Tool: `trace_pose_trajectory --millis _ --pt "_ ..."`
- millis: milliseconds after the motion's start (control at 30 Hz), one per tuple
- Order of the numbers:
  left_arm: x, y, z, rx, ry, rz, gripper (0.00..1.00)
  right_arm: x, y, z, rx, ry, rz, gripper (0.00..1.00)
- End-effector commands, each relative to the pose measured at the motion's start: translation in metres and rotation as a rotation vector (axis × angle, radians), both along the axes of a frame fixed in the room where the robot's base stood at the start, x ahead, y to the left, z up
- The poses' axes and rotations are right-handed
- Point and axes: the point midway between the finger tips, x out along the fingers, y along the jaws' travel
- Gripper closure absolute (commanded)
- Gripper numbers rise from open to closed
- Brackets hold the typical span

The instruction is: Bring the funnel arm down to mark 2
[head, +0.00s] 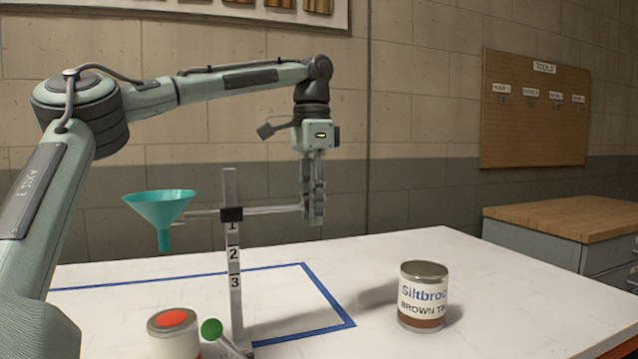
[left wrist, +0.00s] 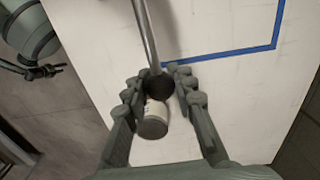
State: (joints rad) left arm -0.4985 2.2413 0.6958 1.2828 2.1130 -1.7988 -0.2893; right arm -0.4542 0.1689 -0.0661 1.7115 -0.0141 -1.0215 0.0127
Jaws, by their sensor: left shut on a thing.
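The funnel stand has an upright post (head: 236,290) with marks 1, 2 and 3 from top to bottom. Its dark clamp (head: 231,214) sits at mark 1, partly covering that number. A teal funnel (head: 162,212) hangs on the left of the horizontal funnel arm (head: 265,210). My left gripper (head: 313,205) points down and is shut on the arm's right end. In the left wrist view, the fingers close around a dark knob (left wrist: 158,86) at the end of the grey rod (left wrist: 145,35). My right gripper is not in view.
A Siltbrook can (head: 423,310) stands right of the stand and shows below the knob in the left wrist view (left wrist: 152,122). A can with red on top (head: 174,335) and a green knob (head: 211,329) are near the stand's base. Blue tape (head: 320,292) marks the white table.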

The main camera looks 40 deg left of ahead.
Motion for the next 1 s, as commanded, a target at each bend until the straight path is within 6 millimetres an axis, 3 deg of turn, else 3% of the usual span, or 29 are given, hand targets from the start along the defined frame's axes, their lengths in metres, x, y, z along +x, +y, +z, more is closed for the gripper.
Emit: trace_pose_trajectory --millis 500,1000 --pt "-0.001 0.000 -0.019 -0.001 0.004 0.001 1.00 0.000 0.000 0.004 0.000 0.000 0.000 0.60" --pt "-0.001 0.000 -0.024 -0.001 0.003 -0.001 1.00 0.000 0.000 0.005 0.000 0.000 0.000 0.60"
